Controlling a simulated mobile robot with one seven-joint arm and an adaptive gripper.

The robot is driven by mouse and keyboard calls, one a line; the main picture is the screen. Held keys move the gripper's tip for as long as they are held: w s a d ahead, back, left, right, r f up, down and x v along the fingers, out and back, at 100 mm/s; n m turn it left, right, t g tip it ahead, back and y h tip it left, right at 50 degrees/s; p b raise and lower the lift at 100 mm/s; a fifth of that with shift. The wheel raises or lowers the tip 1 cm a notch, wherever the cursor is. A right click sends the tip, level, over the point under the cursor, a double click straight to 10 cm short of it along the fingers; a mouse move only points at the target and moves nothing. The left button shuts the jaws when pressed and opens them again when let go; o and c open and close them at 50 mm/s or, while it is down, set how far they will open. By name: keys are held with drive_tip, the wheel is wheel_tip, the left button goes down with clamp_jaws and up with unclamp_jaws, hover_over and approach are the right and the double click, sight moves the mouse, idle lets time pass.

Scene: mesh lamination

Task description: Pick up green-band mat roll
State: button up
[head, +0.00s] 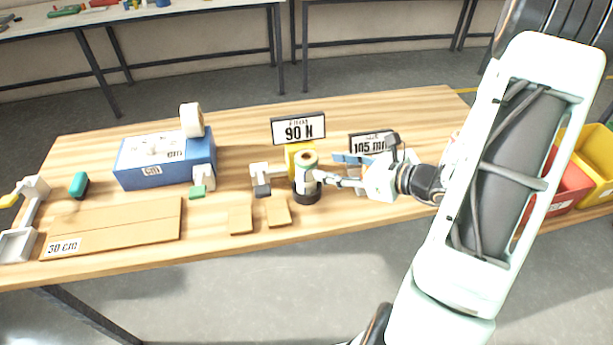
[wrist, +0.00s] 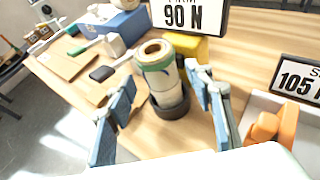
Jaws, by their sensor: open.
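The green-band mat roll (head: 307,173) stands upright on the table in a dark round holder (head: 306,194). In the wrist view the roll (wrist: 165,83) is pale with a green band near its top and a brown hollow core, and the holder (wrist: 170,109) rings its base. My gripper (head: 330,178) is beside the roll on its right in the head view. In the wrist view my gripper (wrist: 168,100) is open, with one blue-padded finger on each side of the roll. Contact between fingers and roll cannot be told.
A "90 N" sign (head: 298,129) and a yellow block (wrist: 190,48) stand right behind the roll. A "105" sign (head: 372,143) stands to the right. A blue box (head: 135,178) with a white roll (head: 191,120) and brown boards (head: 115,225) lie left. Red (head: 560,192) and yellow bins stand far right.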

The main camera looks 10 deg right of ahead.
sight(315, 166)
drive_tip(key=x, duration=0.3)
drive_tip(key=shift+w+a+f, duration=0.1)
drive_tip(key=shift+s+f+p+x, duration=0.1)
drive_tip(key=shift+f+p+x, duration=0.1)
drive_tip(key=shift+x, duration=1.15)
drive_tip(key=shift+s+f+p+x, duration=0.1)
drive_tip(key=shift+s+p+x, duration=0.1)
drive_tip(key=shift+x, duration=1.1)
drive_tip(key=shift+c, duration=0.4)
drive_tip(key=c, duration=1.1)
drive_tip(key=shift+r, duration=0.1)
